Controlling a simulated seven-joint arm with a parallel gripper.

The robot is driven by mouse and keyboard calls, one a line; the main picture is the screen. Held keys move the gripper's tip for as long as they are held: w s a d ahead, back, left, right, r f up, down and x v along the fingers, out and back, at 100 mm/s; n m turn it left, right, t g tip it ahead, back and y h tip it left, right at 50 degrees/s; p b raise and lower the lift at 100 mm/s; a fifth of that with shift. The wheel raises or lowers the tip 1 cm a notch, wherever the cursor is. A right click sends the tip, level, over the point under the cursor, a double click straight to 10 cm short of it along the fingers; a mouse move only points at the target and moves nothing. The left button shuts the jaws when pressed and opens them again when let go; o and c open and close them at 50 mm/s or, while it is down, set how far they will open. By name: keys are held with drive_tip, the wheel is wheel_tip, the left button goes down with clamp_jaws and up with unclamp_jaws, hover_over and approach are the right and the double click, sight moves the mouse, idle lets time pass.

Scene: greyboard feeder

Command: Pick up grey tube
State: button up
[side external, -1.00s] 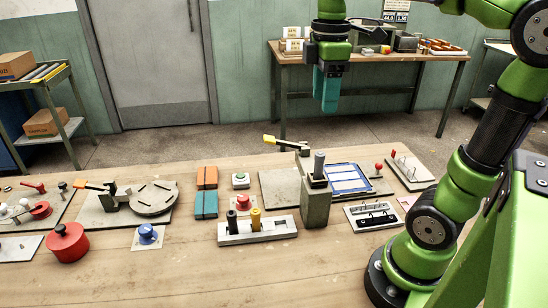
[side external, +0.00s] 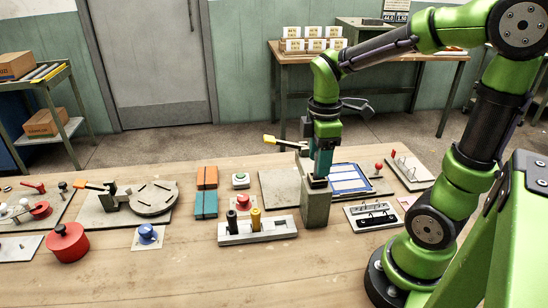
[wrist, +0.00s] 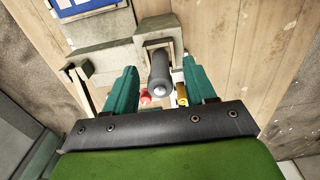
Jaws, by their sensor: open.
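The grey tube (wrist: 158,68) stands upright in the wrist view, between my gripper's two teal fingers, with a visible gap on each side. In the side external view my gripper (side external: 319,172) has come down over the tall grey block (side external: 316,207), where it hides most or all of the tube. The wrist view shows my gripper (wrist: 160,76) open, with the fingers on either side of the tube. Whether either finger touches it cannot be seen clearly.
A low rack (side external: 260,231) with black and yellow cylinders stands left of the block. A toggle clamp with a yellow handle (side external: 269,139) is behind it. A blue-framed tray (side external: 350,178) and a black-handled fixture (side external: 376,217) lie to the right.

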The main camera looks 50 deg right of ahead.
drive_tip(key=shift+f, duration=0.55)
clamp_jaws()
